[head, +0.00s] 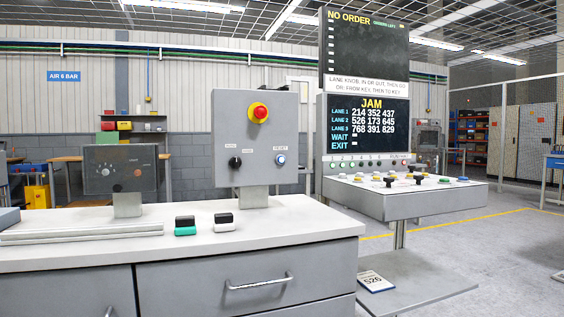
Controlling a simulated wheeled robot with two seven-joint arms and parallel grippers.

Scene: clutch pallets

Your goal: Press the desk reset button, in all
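A grey control box (257,110) stands on a post on the white worktop. Neither of my grippers shows.
The display (367,125) reads JAM with lane numbers; the board above (364,50) reads NO ORDER. A smaller dial box (120,170) stands left. Two small black-topped blocks, green-based (185,231) and white-based (223,228), sit on the worktop (290,228). A card marked 526 (375,284) lies on a low shelf.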

